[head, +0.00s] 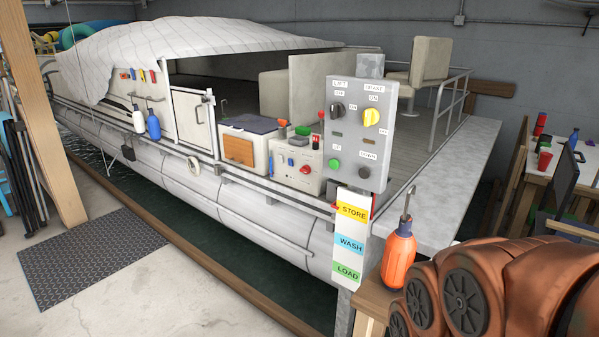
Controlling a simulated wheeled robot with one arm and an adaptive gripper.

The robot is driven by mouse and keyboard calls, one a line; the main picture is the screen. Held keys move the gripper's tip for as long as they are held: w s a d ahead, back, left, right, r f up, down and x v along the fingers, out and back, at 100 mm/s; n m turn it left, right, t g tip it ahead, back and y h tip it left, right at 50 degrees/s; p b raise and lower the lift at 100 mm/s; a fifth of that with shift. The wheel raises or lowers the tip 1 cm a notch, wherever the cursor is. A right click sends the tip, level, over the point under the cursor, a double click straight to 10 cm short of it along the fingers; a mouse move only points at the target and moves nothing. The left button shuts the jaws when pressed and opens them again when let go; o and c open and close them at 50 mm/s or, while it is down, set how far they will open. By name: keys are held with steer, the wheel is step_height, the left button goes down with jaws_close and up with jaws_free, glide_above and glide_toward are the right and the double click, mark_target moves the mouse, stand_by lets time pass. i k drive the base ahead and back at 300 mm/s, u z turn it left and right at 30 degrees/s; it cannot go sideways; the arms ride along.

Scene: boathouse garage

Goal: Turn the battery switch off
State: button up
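No control can be read as the battery switch. A grey panel (390,95) on a post carries a black knob (337,109) under a "LIFT" label and a yellow knob (371,117) under an "ON" label. Below them are a green button (335,164) and a dark button (364,172). On the boat, a white box (288,182) has a red knob (305,170) with lettering too small to read. The knobs' exact settings are unclear. My gripper is not in view; copper-coloured links of my arm show at the lower right.
A covered pontoon boat (200,185) lies in dark water behind a wooden edge. An orange bottle (398,258) stands near the panel post, close to my arm. A wooden post (45,110) is at left. The concrete floor (130,285) at lower left is clear around a dark mat (90,255).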

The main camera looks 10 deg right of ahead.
mark_target(306, 170)
steer(key=u, duration=1)
steer(key=i, duration=0.9)
steer(key=u, duration=0.7)
steer(key=i, duration=0.85)
steer(key=z, duration=0.85)
steer(key=i, duration=0.5)
steer(key=z, duration=0.5)
